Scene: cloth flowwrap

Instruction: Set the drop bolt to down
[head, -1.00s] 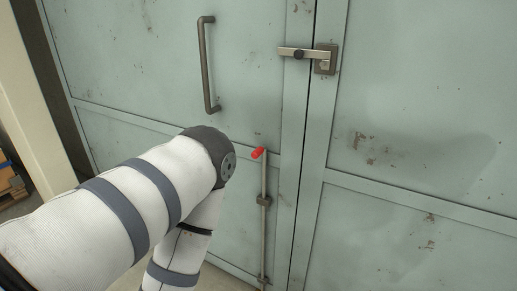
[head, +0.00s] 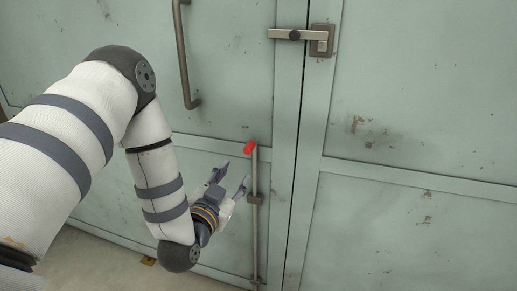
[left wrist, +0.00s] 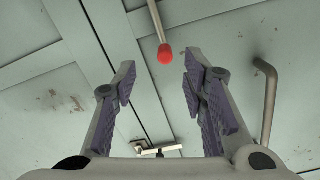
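The drop bolt (head: 254,230) is a thin upright metal rod low on the left door leaf, beside the seam, with a red tip (head: 249,147) at its top. My left gripper (head: 234,176) is open and empty, just left of the rod and a little below the red tip. In the left wrist view the red tip (left wrist: 165,55) shows in the gap between the spread purple-padded fingers (left wrist: 160,62), seemingly beyond them. I see no contact. The rod's foot is near the lower edge of the head view; its meeting with the floor is not clear. My right gripper is out of view.
A bar latch (head: 300,35) crosses the door seam above the bolt. A long pull handle (head: 182,60) stands out from the left leaf; it also shows at the right of the left wrist view (left wrist: 270,95). The right leaf (head: 420,110) is clear.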

